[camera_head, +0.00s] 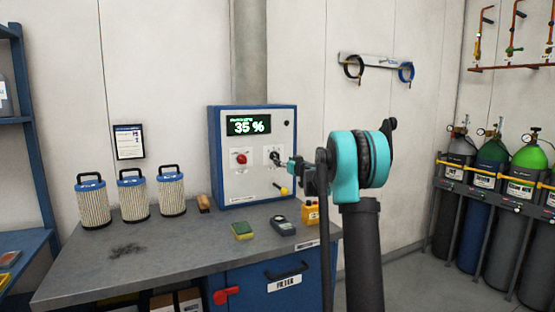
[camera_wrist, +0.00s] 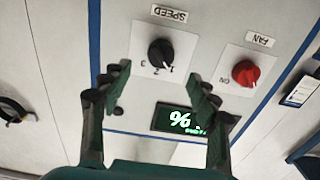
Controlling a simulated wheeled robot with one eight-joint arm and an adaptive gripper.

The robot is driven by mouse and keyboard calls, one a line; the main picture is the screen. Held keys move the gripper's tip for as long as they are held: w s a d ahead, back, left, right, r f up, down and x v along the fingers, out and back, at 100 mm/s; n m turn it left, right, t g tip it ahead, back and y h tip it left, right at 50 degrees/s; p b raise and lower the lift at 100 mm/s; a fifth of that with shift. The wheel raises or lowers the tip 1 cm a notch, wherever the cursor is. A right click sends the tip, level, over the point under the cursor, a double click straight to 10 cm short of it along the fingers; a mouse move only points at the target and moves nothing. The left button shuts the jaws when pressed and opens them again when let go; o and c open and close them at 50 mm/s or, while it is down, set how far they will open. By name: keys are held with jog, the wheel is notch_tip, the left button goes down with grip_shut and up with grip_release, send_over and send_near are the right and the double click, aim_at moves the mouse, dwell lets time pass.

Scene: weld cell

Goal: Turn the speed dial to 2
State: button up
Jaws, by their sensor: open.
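The black speed dial (camera_wrist: 160,53) is on a pale plate under the label "SPEED", which appears upside down in the wrist view. Small numbers 1, 2 and 3 are printed around it; its exact pointer setting is hard to read. The dial also shows in the head view (camera_head: 274,156) on the right of the blue-framed control panel (camera_head: 228,188). My gripper (camera_wrist: 158,80) is open, its fingers spread to either side below the dial in the wrist view. I see no contact with the dial. In the head view my gripper (camera_head: 288,163) is close to the panel.
A red fan knob (camera_wrist: 245,73) is beside the dial. The display (camera_head: 248,125) reads 35 %. Filters (camera_head: 133,197), a sponge (camera_head: 243,230) and a dark meter (camera_head: 283,225) stand on the bench (camera_head: 175,250).

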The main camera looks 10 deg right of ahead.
aim_at(277, 157)
jog(key=x, duration=0.8)
jog(key=shift+a, duration=0.1)
jog(key=shift+c, duration=0.6)
jog(key=c, duration=1.1)
jog(key=shift+o, duration=0.2)
jog(key=m, duration=0.4)
jog(key=shift+m, duration=2.3)
